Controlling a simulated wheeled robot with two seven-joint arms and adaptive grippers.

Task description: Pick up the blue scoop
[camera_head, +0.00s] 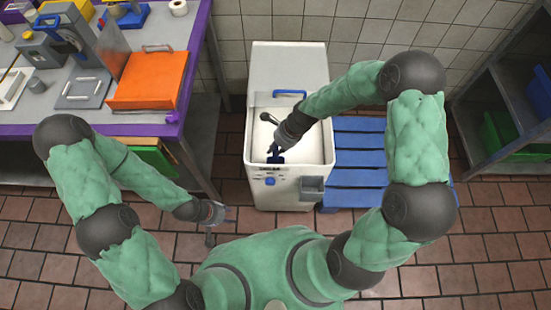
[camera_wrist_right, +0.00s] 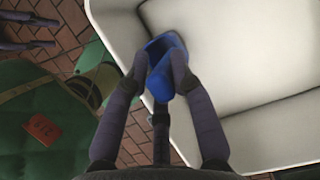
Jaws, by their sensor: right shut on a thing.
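The blue scoop (camera_wrist_right: 166,48) is at the near inner edge of the white machine's basin in the right wrist view. Its blue part lies between the fingertips of my right gripper (camera_wrist_right: 161,75), which is shut on it. In the head view, my right gripper (camera_head: 275,149) reaches down into the basin, and a small part of the scoop (camera_head: 276,160) shows at the front rim. The fingers hide the rest. My left gripper (camera_head: 219,225) is open and empty over the floor, left of the machine.
A blue pallet (camera_head: 357,165) lies to the right. A purple-edged table (camera_head: 120,129) with an orange box (camera_head: 150,80) stands left.

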